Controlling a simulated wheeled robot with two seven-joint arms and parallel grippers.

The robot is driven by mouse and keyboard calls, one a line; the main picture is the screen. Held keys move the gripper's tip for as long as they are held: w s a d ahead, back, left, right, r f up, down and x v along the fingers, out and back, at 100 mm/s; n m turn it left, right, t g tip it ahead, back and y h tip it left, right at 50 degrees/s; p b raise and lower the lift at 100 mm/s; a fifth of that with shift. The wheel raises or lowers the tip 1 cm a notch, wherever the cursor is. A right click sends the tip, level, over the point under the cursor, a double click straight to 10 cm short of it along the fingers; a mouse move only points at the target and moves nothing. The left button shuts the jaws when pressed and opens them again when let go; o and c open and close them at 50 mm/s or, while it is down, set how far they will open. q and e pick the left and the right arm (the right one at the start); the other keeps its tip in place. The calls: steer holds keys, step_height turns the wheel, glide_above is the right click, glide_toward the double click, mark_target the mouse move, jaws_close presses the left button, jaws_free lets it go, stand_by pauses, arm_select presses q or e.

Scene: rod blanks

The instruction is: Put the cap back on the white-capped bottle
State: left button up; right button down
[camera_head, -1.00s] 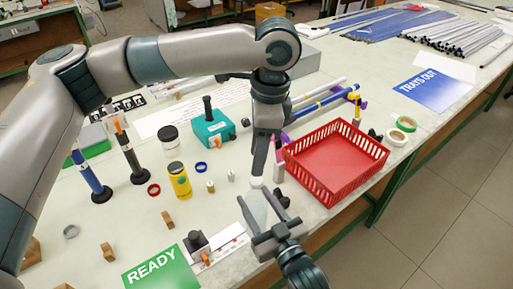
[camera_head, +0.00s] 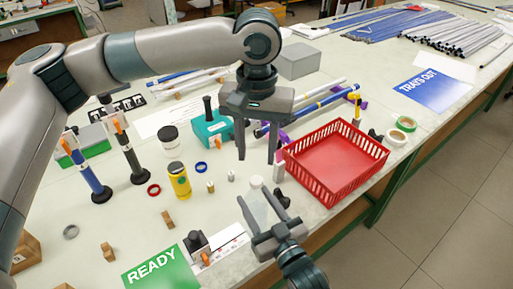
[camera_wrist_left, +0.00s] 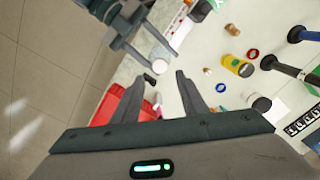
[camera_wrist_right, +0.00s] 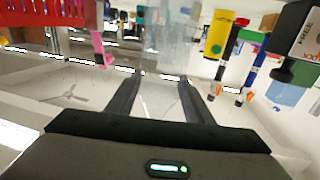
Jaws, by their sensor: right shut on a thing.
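A translucent bottle (camera_head: 257,208) stands upright between the fingers of my right gripper (camera_head: 264,212), which is shut on it. It also shows as a pale, clear body in the right wrist view (camera_wrist_right: 172,42). The white cap (camera_head: 256,182) sits at the bottle's top; it shows as a white disc in the left wrist view (camera_wrist_left: 160,66). I cannot tell how tightly it is seated. My left gripper (camera_head: 256,160) is open and empty above the cap, fingers pointing down, apart from it.
A red crate (camera_head: 384,158) stands just right of the grippers. A yellow bottle (camera_head: 179,182), a black-lidded jar (camera_head: 169,142), a teal box (camera_head: 211,128) and a green READY sign (camera_head: 160,270) are to the left. Bare table lies between the small items.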

mark_target(257, 180)
arm_select(q)
steer(key=shift+f, duration=0.15)
stand_by(0.4)
steer(key=shift+f, duration=3.85)
jaws_close()
